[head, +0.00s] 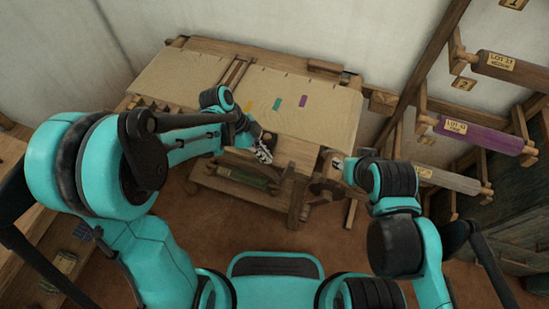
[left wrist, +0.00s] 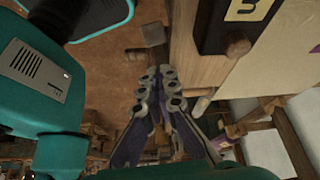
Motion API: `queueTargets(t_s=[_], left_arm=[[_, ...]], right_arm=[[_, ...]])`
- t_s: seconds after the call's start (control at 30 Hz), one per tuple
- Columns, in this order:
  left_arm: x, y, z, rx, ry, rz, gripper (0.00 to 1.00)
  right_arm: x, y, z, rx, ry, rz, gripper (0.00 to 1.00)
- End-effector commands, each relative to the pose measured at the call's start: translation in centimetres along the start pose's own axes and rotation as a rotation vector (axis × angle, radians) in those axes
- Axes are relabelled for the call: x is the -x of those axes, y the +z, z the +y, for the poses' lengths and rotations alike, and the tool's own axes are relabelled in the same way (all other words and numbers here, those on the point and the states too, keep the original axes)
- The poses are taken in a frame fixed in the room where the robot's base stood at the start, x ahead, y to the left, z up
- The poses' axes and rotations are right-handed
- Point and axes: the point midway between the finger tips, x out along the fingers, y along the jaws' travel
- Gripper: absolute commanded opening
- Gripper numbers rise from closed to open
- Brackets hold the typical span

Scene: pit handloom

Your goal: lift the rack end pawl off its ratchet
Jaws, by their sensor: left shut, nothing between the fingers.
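My left gripper (head: 264,150) is over the front right part of the loom, its fingers together and empty. In the left wrist view its fingers (left wrist: 158,80) also show closed, beside a wooden beam (left wrist: 195,45). A dark wheel-like part (head: 322,188), possibly a ratchet, shows at the loom's right front corner, apart from my left gripper. I cannot make out the pawl for sure. In the left wrist view a dark block (left wrist: 225,25) with a yellow tag and a round wooden peg sits on the beam. My right arm reaches toward that corner; its gripper is not clear.
The loom's cream cloth (head: 312,100) carries small coloured patches. On the right, a wall rack holds labelled rollers, one of them purple (head: 480,135). A wooden bench (head: 12,150) stands at the left. Brown floor (head: 335,245) is open before the loom.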

Motion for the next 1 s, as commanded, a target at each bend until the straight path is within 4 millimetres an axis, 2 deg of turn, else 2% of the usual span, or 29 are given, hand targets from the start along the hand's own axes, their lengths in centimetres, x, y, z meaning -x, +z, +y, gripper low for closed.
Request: queueTargets(t_s=[0.1, 0.4, 0.67, 1.0], left_arm=[[-0.1, 1.5, -0.3, 0.003, -0.002, 0.0, 0.0], [-0.1, 3.9, -0.7, 0.002, -0.001, -0.006, 0.0], [-0.3, 4.8, -0.8, 0.006, -0.005, -0.006, 0.0], [-0.4, 5.0, -0.9, 0.007, -0.007, -0.006, 0.0]], right_arm=[[-0.5, 0.4, 0.0, 0.0, 0.0, 0.0, 0.4], [-1.2, 0.8, 0.0, 0.0, 0.0, 0.0, 0.4], [-1.4, 1.0, 0.0, 0.0, 0.0, 0.0, 0.4], [-1.5, 1.1, 0.0, 0.0, 0.0, 0.0, 0.4]])
